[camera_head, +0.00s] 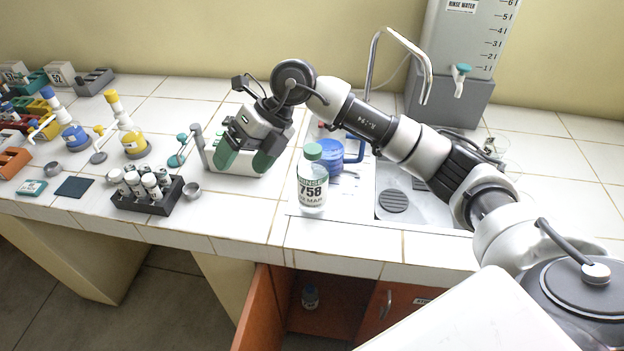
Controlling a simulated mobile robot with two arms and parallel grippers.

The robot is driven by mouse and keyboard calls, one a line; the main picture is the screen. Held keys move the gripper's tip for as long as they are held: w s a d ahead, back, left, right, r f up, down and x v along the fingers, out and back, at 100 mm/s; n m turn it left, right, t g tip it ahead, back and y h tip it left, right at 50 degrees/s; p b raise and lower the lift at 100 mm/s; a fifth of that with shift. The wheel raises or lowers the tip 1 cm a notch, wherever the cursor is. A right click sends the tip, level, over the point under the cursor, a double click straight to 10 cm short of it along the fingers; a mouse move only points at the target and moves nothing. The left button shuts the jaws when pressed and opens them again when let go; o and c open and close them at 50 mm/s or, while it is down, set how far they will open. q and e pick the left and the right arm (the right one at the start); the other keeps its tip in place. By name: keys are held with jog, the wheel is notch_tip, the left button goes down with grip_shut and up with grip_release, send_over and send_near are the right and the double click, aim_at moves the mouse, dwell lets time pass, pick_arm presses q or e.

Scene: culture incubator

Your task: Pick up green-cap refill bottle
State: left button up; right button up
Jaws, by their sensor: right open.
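My right arm reaches in from the right and passes above and behind the bottle. My right gripper (243,161) is open, with green fingertips, to the left of the bottle. My left gripper is not in view.
A black rack of white-capped vials (146,195) and a small metal cup (191,190) stand left of the gripper. A blue round item (331,155) is behind the bottle. The sink (400,200) lies right. An orange cabinet door (256,312) hangs open below.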

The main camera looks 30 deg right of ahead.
aim_at(313, 148)
jog(key=d+r+m+h, duration=0.1)
jog(key=d+h, duration=0.1)
jog(key=d, duration=0.3)
jog(key=w+d+r+m+h, duration=0.1)
jog(key=d+h, duration=0.2)
jog(key=d, duration=0.1)
jog(key=w+d+r+h, duration=0.1)
jog(key=d+r+h, duration=0.1)
jog(key=d, duration=0.3)
jog(key=shift+w+d+m+h, duration=0.2)
jog(key=shift+d+m+h, duration=0.1)
jog(key=shift+m+h, duration=0.1)
notch_tip(313, 148, down, 5)
jog(key=shift+d+r+p, duration=0.1)
jog(key=shift+r+p, duration=0.1)
jog(key=shift+p, duration=0.25)
notch_tip(313, 148, down, 6)
jog(key=shift+d+r+p, duration=0.1)
jog(key=shift+r+p, duration=0.15)
jog(key=shift+p, duration=0.8)
jog(key=shift+f, duration=0.3)
jog(key=shift+r, duration=0.1)
grip_shut()
